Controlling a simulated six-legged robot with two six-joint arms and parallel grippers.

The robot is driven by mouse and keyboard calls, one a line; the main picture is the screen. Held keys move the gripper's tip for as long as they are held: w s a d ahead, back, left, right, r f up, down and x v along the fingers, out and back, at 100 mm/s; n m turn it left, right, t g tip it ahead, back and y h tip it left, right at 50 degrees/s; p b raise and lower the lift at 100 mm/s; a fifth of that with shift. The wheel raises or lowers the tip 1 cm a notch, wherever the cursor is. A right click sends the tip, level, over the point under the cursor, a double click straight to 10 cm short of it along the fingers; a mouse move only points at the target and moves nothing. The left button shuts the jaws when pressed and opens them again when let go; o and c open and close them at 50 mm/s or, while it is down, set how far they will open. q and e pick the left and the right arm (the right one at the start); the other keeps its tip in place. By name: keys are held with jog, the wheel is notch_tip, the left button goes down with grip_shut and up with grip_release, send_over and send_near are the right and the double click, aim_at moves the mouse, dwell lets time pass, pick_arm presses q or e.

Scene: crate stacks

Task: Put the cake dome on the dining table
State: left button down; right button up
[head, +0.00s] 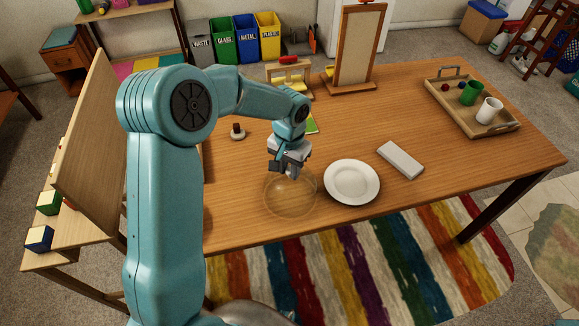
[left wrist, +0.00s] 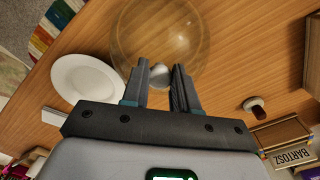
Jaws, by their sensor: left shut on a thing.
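The cake dome (head: 290,197) is a clear glass dome with a round knob. It is at the front part of the wooden dining table (head: 235,190), just left of the white plate. My left gripper (head: 290,172) points down over it and is shut on its knob. In the left wrist view the dome (left wrist: 150,22) shows beyond the fingertips, with the knob between the fingers of the gripper (left wrist: 160,76). I cannot tell whether the dome's rim touches the table top. My right gripper is not in view.
A white plate (head: 352,182) is close to the dome's right, with a pale flat block (head: 400,160) beyond it. A tray (head: 510,127) with two mugs stands at the right. A small knobbed object (head: 238,134) and a framed board (head: 355,50) are farther back.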

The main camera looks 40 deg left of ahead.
pick_arm(q)
jog(key=shift+d, duration=0.15)
jog(key=shift+f, duration=0.15)
jog(key=c, duration=0.9)
grip_release()
jog(key=shift+o, duration=0.2)
notch_tip(320, 180, up, 12)
jog(key=shift+r, duration=0.2)
